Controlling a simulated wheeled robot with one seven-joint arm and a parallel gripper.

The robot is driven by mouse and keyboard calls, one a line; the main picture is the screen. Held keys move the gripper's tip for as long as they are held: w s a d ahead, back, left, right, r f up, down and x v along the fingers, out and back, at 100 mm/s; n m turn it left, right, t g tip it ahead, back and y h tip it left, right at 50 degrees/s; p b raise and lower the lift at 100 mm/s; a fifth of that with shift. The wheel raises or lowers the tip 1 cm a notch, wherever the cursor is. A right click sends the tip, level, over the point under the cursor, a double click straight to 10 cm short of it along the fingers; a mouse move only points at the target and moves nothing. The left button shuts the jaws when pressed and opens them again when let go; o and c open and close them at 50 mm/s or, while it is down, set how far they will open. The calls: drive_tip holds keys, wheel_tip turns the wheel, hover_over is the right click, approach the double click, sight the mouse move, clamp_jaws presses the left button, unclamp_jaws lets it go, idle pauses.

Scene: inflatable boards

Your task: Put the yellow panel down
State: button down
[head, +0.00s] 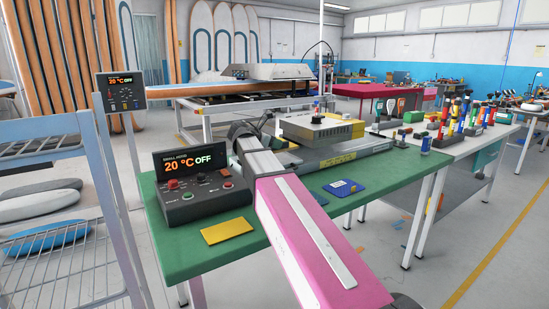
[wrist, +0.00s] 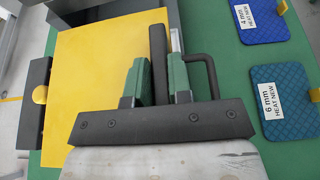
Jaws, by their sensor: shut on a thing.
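The yellow panel (wrist: 90,65) fills the left and middle of the wrist view, close to the camera. My gripper (wrist: 159,85) has green finger pads shut on a dark upright piece that stands over the panel like a handle. How the piece joins the panel is hidden. In the head view my pink arm crosses the green bench (head: 180,255) and my fingertips cannot be made out. A flat yellow plate (head: 227,230) lies by the bench's near edge there; I cannot tell whether it is the same panel.
Two blue pads (wrist: 262,22) (wrist: 284,98) lie on the green surface to the right. In the head view a control box (head: 200,185) reading 20 °C OFF stands on the bench, with a pale press-like machine (head: 312,130) behind. A wire rack (head: 50,245) is at left.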

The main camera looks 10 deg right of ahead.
drive_tip(key=shift+f, duration=2.8)
drive_tip(key=shift+f, duration=0.15)
drive_tip(key=c, duration=1)
unclamp_jaws()
drive_tip(key=shift+c, duration=0.2)
drive_tip(key=shift+a+r, duration=0.15)
drive_tip(key=shift+r, duration=0.1)
drive_tip(key=v, duration=1.1)
drive_tip(key=shift+a, duration=0.25)
drive_tip(key=shift+s, duration=0.15)
